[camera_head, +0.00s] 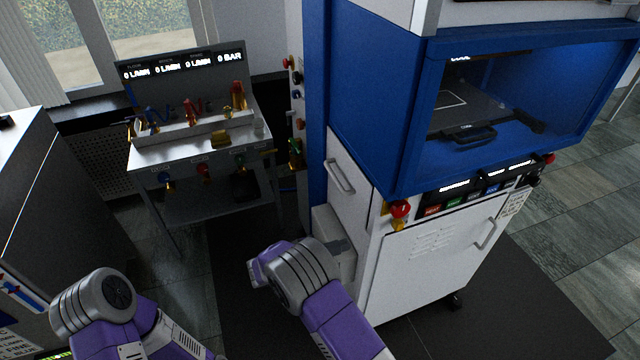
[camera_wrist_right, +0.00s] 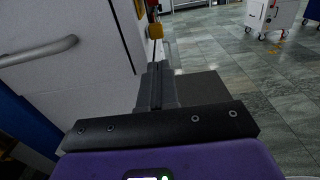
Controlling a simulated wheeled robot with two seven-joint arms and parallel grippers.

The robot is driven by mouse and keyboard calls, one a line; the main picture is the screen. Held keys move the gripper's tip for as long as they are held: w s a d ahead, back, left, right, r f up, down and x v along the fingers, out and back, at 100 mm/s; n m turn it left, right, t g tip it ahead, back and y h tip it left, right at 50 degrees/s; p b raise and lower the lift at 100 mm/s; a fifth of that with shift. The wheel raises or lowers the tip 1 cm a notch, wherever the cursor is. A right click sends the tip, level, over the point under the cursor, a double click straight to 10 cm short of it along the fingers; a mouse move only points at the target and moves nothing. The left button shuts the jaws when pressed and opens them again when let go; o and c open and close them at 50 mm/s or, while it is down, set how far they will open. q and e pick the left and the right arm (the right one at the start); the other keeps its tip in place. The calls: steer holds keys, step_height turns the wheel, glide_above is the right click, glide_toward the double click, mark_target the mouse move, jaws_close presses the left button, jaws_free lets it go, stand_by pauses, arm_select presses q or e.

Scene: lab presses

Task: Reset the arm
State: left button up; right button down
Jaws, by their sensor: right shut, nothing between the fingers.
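My right arm (camera_head: 300,275) reaches in from the bottom middle of the head view, beside the white cabinet (camera_head: 430,265) under the blue press (camera_head: 365,100). My right gripper (camera_head: 338,245) is partly hidden behind its own wrist in that view. In the right wrist view, the gripper's two dark fingers (camera_wrist_right: 157,82) are together with nothing between them. They point along the white cabinet panel, which has a bar handle (camera_wrist_right: 40,52). My left arm (camera_head: 95,305) is bent at the lower left of the head view. Its gripper is out of the frame.
A red emergency button (camera_head: 400,208) stands out at the press's corner. A metal bench (camera_head: 185,152) with valves and gauges stands at the back left. A grey cabinet (camera_head: 50,190) stands at the left edge. Tiled floor is open at the right.

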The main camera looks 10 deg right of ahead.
steer(key=s+d+f+m+g+y, duration=0.1)
steer(key=s+f+m+g+y, duration=0.15)
steer(key=s+f+y, duration=0.55)
steer(key=s+d+f+m+g+y, duration=0.2)
steer(key=s+f+g, duration=0.2)
steer(key=s+f, duration=0.55)
steer(key=s+a+f+m+t+y, duration=0.2)
steer(key=a+m+y, duration=0.3)
steer(key=m, duration=0.4)
steer(key=s+a+f+m+t+y, duration=0.2)
steer(key=s+a+f+m+y, duration=0.1)
steer(key=m+y, duration=0.4)
steer(key=shift+s+a+f+m, duration=0.3)
steer(key=shift+a+f+m, duration=0.15)
steer(key=shift+a+m, duration=0.6)
steer(key=shift+s+d+t, duration=0.1)
steer(key=shift+t, duration=0.15)
